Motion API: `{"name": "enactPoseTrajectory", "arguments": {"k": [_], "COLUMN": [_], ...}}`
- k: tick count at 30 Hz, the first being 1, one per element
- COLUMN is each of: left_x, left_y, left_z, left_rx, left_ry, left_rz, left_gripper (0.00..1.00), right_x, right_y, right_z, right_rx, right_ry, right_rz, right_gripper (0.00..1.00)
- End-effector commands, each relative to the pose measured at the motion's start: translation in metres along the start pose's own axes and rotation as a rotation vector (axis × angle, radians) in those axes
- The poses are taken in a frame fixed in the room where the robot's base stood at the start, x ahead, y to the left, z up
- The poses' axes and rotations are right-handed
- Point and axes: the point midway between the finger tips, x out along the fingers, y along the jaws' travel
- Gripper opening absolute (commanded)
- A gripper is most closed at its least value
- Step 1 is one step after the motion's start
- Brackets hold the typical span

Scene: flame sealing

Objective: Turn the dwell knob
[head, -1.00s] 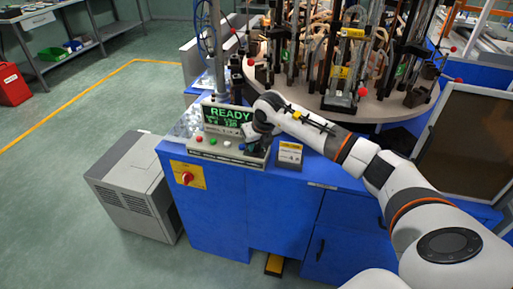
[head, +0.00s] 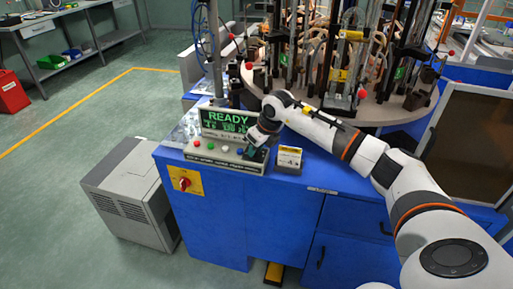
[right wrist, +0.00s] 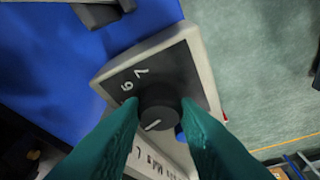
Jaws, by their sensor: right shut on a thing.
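The dwell knob (right wrist: 158,105) is a round black knob with a white pointer line, on a dark dial plate (right wrist: 183,68) marked with numbers such as 6 and 7. The control panel (head: 215,153) stands on the blue machine, with a green READY screen (head: 226,122) above its buttons. My right gripper (right wrist: 160,118) has its teal fingers on both sides of the knob, shut on it. In the head view my right gripper (head: 256,150) is at the right end of the panel and hides the knob. My left gripper is not in view.
A red rotary switch on a yellow plate (head: 184,182) is on the cabinet front. A small yellow-and-white box (head: 289,159) stands close right of the panel. The round table (head: 385,112) with upright fixtures is behind my right arm.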

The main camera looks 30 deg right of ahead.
Motion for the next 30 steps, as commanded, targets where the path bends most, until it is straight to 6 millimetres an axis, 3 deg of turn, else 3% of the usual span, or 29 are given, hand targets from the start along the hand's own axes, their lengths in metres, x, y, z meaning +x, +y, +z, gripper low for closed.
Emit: {"name": "enactPoseTrajectory", "arguments": {"k": [5,6,8,16,20,30], "left_x": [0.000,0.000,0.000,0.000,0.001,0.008], "left_y": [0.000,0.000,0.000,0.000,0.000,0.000], "left_z": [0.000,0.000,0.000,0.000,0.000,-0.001], "left_rx": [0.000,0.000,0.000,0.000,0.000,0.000], "left_ry": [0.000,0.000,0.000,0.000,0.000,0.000], "left_rz": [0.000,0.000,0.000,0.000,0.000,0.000], "left_gripper": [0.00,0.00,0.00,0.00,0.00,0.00], "right_x": [-0.002,-0.002,-0.002,-0.001,-0.011,-0.080], "right_y": [0.001,0.001,0.001,0.001,0.001,0.001], "right_z": [-0.001,-0.001,-0.001,-0.001,-0.001,-0.001], "right_rx": [0.001,0.002,0.002,0.002,0.001,0.001], "right_ry": [0.004,0.004,0.004,0.002,0.004,0.007], "right_rz": [0.002,0.002,0.002,0.002,0.004,0.004], "right_gripper": [0.06,0.30,0.37,0.37,0.37,0.37]}}
